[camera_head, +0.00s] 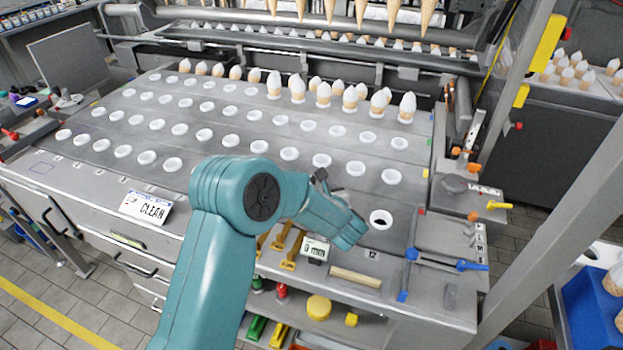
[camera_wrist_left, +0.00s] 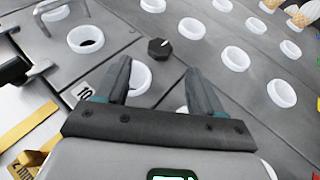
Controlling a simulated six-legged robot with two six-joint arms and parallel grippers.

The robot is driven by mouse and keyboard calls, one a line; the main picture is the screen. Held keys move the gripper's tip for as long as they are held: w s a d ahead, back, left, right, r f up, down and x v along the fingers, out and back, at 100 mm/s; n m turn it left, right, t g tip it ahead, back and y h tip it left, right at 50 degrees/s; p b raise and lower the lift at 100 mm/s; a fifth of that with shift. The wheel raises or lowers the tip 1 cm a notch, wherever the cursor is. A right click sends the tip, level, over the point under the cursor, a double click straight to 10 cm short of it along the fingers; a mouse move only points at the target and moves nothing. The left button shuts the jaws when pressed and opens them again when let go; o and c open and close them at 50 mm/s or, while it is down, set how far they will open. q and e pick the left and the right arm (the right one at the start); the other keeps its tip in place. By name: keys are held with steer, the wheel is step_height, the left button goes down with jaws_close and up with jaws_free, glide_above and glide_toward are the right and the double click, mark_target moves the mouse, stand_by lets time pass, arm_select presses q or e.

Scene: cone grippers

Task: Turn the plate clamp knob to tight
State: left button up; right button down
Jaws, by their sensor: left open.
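A dark, many-sided knob (camera_wrist_left: 159,48) with a small white mark on top sits on the grey plate in the left wrist view. It lies just ahead of my left gripper (camera_wrist_left: 157,67), roughly midway between the two fingertips. The gripper is open and empty, with its dark fingers spread and apart from the knob. A white ring (camera_wrist_left: 140,78) shows between the fingers. In the head view my teal left arm reaches over the front of the plate (camera_head: 225,160). I cannot make out the knob or the fingertips clearly there. My right gripper is not in view.
Rows of white rings stand up from the plate. One dark-centred ring (camera_head: 381,218) lies right of my left wrist. White-topped cones (camera_head: 350,98) stand along the back. A blue-handled bar (camera_head: 445,262) lies at the right. A CLEAN sign (camera_head: 146,207) is at the front left.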

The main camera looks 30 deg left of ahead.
arm_select(q)
steer(key=p+x, duration=0.1)
steer(key=x, duration=0.6)
steer(key=shift+f, duration=0.1)
steer(key=c, duration=1.1)
